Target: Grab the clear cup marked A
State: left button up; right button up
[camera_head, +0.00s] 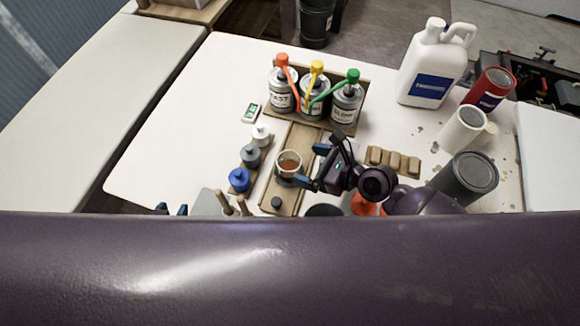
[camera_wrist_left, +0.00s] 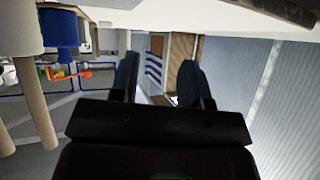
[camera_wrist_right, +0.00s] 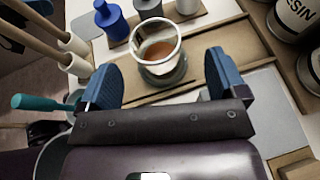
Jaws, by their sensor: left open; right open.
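A clear cup (camera_head: 289,166) with brown liquid stands on a wooden tray (camera_head: 305,140) in the middle of the table. In the right wrist view the cup (camera_wrist_right: 157,62) is upright, just beyond and between the fingertips; no letter A can be read on it. My right gripper (camera_head: 311,166) is open and empty, close to the cup's right side in the head view. It also shows in the right wrist view (camera_wrist_right: 160,78). My left gripper (camera_head: 172,209) is mostly hidden behind my body at the table's near edge; in the left wrist view (camera_wrist_left: 160,80) it is open and empty.
Blue, grey and white small bottles (camera_head: 239,180) stand left of the cup. Several labelled cans with coloured tops (camera_head: 312,92) stand behind it. A wooden block (camera_head: 393,162), dark can (camera_head: 466,178) and white jug (camera_head: 427,70) are to the right. The left table (camera_head: 90,120) is clear.

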aim_at(280, 159)
jog(key=shift+w+a+f, duration=0.2)
jog(key=shift+a, duration=0.2)
jog(key=shift+w+a+f, duration=0.1)
jog(key=shift+a, duration=0.15)
jog(key=x, duration=0.4)
jog(key=shift+s+a, duration=0.2)
jog(key=shift+s, duration=0.05)
jog(key=shift+w+a+f, duration=0.2)
jog(key=shift+a, duration=0.05)
pick_arm(q)
jog(key=shift+s+d+f, duration=0.1)
jog(key=shift+s+f, duration=0.25)
pick_arm(e)
jog(key=shift+c, duration=0.9)
jog(key=c, duration=0.9)
pick_arm(q)
jog(key=shift+w, duration=0.15)
pick_arm(e)
jog(key=shift+o, duration=0.2)
